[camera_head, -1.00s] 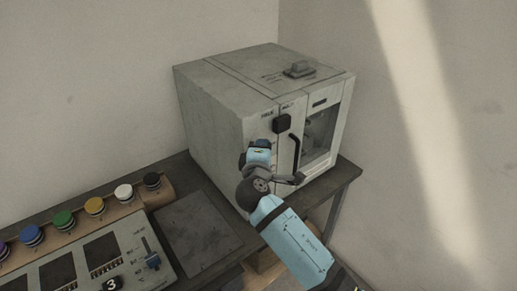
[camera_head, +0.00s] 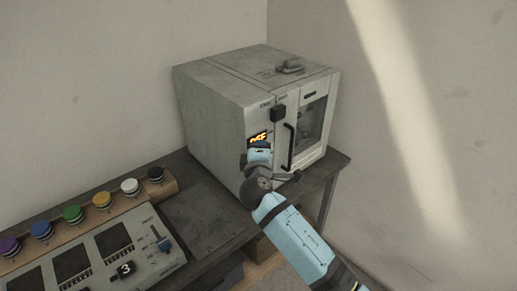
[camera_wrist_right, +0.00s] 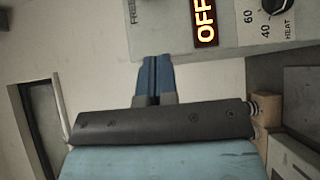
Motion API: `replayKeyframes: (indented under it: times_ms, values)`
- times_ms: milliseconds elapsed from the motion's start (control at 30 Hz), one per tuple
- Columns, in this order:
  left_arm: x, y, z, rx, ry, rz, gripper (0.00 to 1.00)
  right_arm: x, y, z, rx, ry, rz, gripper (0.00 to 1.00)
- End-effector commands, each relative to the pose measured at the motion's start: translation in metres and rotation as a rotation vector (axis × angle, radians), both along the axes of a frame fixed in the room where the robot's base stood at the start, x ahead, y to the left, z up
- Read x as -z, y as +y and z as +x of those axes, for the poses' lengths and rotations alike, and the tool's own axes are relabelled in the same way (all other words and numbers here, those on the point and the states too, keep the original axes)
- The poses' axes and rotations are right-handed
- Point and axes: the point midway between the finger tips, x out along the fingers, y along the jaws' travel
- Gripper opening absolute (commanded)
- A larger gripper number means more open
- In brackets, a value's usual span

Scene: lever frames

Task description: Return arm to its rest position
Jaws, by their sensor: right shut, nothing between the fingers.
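My right arm (camera_head: 295,245) reaches in from the lower right of the head view to the front of the grey box-shaped machine (camera_head: 215,118). Its hand (camera_head: 258,157) is in front of the machine's left front panel, just below the lit orange OFF display (camera_head: 258,138). In the right wrist view my right gripper (camera_wrist_right: 153,65) has its blue fingers shut together with nothing between them. The fingertips are near the panel's lower edge, left of the OFF display (camera_wrist_right: 205,22). I cannot tell the exact gap. My left gripper is not in view.
The machine has a black knob (camera_head: 278,114), a black door handle (camera_head: 289,147) and a window. It stands on a dark table (camera_head: 337,163). A control panel (camera_head: 150,230) with a blue-tipped slider and a row of coloured buttons (camera_head: 102,200) lie left. Walls rise behind.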

Motion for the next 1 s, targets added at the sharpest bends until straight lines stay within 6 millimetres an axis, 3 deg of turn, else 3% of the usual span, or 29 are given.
replayKeyframes:
  times_ms: [400,500,567,667,800,1000]
  values:
    - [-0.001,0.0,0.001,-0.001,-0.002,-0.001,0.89,0.0,-0.001,0.001,0.0,0.001,0.001,0.0]
    - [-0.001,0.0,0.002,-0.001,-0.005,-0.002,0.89,0.013,-0.004,-0.004,-0.007,0.021,0.026,0.0]
    - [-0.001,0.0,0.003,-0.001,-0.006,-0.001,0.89,0.031,-0.009,-0.012,-0.018,0.055,0.071,0.0]
    - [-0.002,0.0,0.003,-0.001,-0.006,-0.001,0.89,0.081,-0.022,-0.039,-0.048,0.147,0.203,0.0]
    - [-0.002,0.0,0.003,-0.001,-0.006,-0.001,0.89,0.162,-0.045,-0.099,-0.076,0.297,0.478,0.0]
    - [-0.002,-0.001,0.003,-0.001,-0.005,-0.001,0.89,0.243,-0.082,-0.204,-0.044,0.455,0.882,0.0]
